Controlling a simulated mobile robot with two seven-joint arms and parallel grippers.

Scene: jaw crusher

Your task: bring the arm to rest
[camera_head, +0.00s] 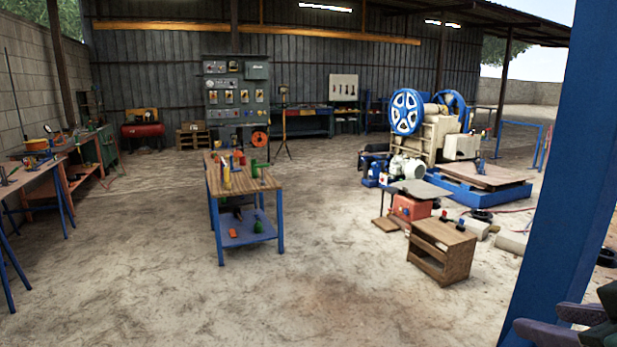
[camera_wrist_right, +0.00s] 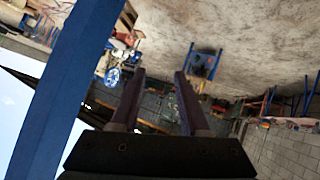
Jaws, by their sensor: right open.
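My right gripper (camera_head: 540,317) shows at the bottom right corner of the head view, close in front of the blue post. In the right wrist view the same gripper (camera_wrist_right: 159,75) points out into the workshop. Its two dark fingers are apart, with nothing between them. The right wrist view is tilted far over, with the floor at the top and sky at the lower left. Most of the right arm is out of the head view. My left gripper is in neither view.
The thick blue post (camera_head: 570,160) stands beside my right gripper. Ahead are a wooden-topped workbench (camera_head: 262,183), a small wooden cabinet (camera_head: 440,250) and the jaw crusher (camera_head: 440,120) with blue wheels. More benches line the left wall. The concrete floor in front is clear.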

